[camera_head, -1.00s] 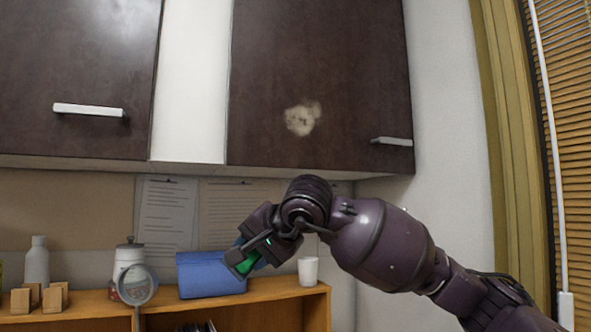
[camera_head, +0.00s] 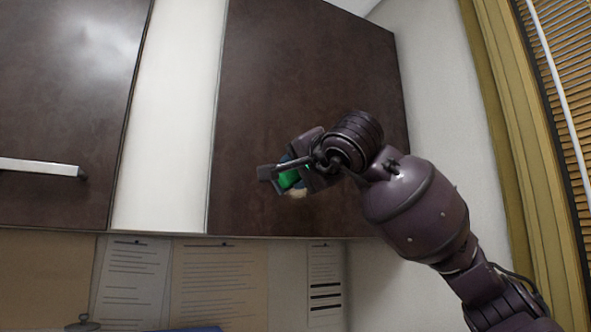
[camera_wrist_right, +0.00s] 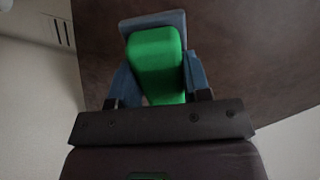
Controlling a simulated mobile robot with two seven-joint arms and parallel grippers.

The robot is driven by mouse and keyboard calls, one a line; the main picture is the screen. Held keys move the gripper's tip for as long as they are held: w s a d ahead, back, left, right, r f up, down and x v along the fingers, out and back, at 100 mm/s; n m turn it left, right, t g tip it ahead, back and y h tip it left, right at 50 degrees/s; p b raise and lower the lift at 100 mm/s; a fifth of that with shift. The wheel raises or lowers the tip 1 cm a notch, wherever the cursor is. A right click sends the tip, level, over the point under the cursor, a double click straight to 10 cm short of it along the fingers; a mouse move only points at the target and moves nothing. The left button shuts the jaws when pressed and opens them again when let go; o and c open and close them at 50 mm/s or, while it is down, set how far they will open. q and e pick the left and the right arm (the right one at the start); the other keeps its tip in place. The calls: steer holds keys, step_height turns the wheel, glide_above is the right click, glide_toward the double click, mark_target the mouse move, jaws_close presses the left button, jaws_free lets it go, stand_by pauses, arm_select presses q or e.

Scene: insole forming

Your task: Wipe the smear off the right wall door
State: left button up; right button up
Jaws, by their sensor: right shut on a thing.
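The right wall door (camera_head: 250,90) is a dark brown cabinet front, and it fills the background of the right wrist view (camera_wrist_right: 245,50). A small pale bit of the smear (camera_head: 299,193) shows just below my right gripper (camera_head: 284,177); the rest of it is hidden behind the gripper. My right gripper is shut on a green block (camera_head: 290,179), which looks like a sponge. In the right wrist view the green block (camera_wrist_right: 157,65) sits between the fingers, in front of the door. I cannot tell whether it touches the door. My left gripper is not in view.
The left wall door (camera_head: 60,90) has a white bar handle (camera_head: 40,167). A white panel (camera_head: 170,120) separates the doors. Papers (camera_head: 220,285) hang below the cabinets. A window blind (camera_head: 560,80) is at the far right.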

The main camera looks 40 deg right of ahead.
steer(key=shift+p+x, duration=0.4)
steer(key=shift+x, duration=2.35)
steer(key=shift+p+x, duration=0.5)
steer(key=shift+x, duration=0.4)
steer(key=shift+f, duration=0.1)
steer(key=shift+s+d+b, duration=1.55)
steer(key=shift+s+d, duration=0.05)
steer(key=shift+d, duration=3.75)
steer(key=shift+w+a+r+p, duration=0.15)
steer(key=shift+a+r+p, duration=0.15)
steer(key=shift+a+p, duration=0.35)
steer(key=shift+w+a+r+p, duration=0.15)
steer(key=shift+a+r+p, duration=0.15)
steer(key=shift+a+p, duration=0.35)
steer(key=shift+w+a+r+p, duration=0.25)
steer(key=shift+a+p, duration=0.3)
steer(key=shift+p, duration=0.2)
